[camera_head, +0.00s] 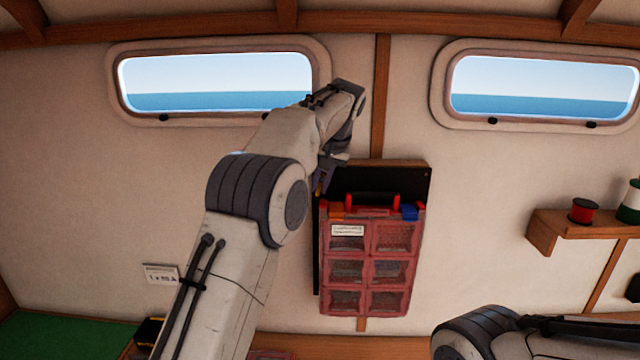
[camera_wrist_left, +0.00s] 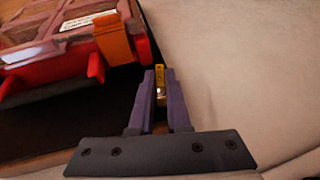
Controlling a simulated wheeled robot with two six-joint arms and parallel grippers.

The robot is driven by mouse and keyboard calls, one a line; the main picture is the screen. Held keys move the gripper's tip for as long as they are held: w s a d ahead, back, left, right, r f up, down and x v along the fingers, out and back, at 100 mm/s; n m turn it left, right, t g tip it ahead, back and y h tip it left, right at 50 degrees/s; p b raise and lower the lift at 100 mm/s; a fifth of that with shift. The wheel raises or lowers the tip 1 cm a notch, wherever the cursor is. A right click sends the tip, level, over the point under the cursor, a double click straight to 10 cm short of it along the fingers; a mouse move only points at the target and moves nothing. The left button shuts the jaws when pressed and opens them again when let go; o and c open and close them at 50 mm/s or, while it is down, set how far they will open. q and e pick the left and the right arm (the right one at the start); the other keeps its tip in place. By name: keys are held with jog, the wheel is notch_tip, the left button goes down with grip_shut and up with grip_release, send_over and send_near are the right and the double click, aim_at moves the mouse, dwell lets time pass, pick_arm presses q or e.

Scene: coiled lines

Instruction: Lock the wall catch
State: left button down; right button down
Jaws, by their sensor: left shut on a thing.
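The wall catch shows as a small yellow piece (camera_wrist_left: 160,72) between my left fingers, by the edge of the dark backboard (camera_head: 345,182). My left gripper (camera_head: 321,186) is at the upper left corner of the board, and its purple fingers also show in the left wrist view (camera_wrist_left: 160,92). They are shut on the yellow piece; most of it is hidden. A red organiser case (camera_head: 371,260) with clear compartments hangs upright against the board. Its orange latch (camera_head: 337,211) and blue latch (camera_head: 409,212) are at the top. My right gripper is out of view; only its arm shows at the lower right.
Two windows, left (camera_head: 215,82) and right (camera_head: 542,88), are set in the wall above. A wooden shelf (camera_head: 580,229) with spools is at the right.

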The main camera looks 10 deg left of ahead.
pick_arm(q)
jog(key=shift+a+h, duration=0.1)
jog(key=shift+h, duration=0.7)
jog(key=shift+n+t+h, duration=0.3)
jog(key=shift+h, duration=0.2)
jog(key=shift+d, duration=0.2)
jog(key=c, duration=0.9)
grip_release()
jog(key=shift+r, duration=0.15)
jog(key=shift+s+r, duration=0.15)
jog(key=shift+r, duration=0.15)
jog(key=v, duration=0.9)
jog(key=shift+s+r, duration=0.1)
jog(key=shift+r, duration=0.15)
